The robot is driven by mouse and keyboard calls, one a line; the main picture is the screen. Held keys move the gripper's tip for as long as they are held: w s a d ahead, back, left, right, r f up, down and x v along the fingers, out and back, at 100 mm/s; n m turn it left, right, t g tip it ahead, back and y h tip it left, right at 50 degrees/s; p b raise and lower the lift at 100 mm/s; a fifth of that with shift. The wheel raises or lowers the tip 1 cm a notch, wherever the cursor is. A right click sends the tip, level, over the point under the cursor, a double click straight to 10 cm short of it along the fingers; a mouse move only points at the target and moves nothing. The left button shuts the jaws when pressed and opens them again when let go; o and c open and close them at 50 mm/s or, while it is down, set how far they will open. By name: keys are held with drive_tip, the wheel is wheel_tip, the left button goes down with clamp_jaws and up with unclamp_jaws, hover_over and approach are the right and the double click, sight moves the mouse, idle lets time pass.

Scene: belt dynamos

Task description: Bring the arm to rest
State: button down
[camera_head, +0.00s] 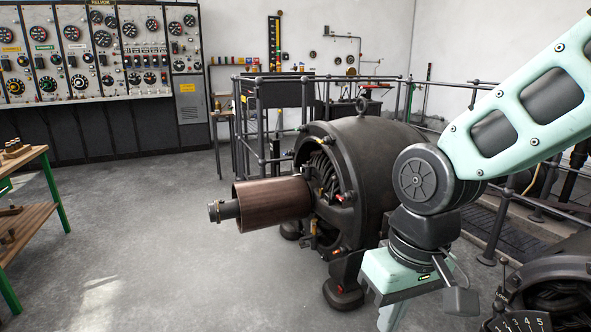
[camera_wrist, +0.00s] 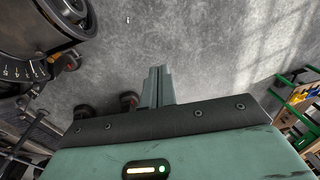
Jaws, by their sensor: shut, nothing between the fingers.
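My arm reaches in from the upper right of the head view, bent at a dark round joint. My pale green hand hangs below that joint, in front of the large dark dynamo (camera_head: 352,165). In the wrist view my gripper (camera_wrist: 158,70) has its two grey fingers together with nothing between them. The fingers point out over bare grey floor (camera_wrist: 200,55). In the head view the fingertips are hard to make out near the bottom edge.
A copper-brown drum (camera_head: 272,204) sticks out left from the dynamo. Another machine with a numbered dial (camera_head: 522,321) stands at bottom right. Railings (camera_head: 262,125) stand behind. A wooden bench (camera_head: 30,218) is at left, a gauge panel (camera_head: 100,50) at the back. The floor between is clear.

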drive_tip(key=s+d+f+n, duration=0.1)
drive_tip(key=s+n, duration=0.3)
drive_tip(key=s, duration=0.7)
wheel_tip(320, 180, up, 18)
drive_tip(key=p, duration=1.8)
drive_tip(key=shift+w+f+h, duration=0.15)
drive_tip(key=shift+w+h, duration=0.1)
drive_tip(key=shift+h, duration=0.05)
drive_tip(key=shift+d+f, duration=0.1)
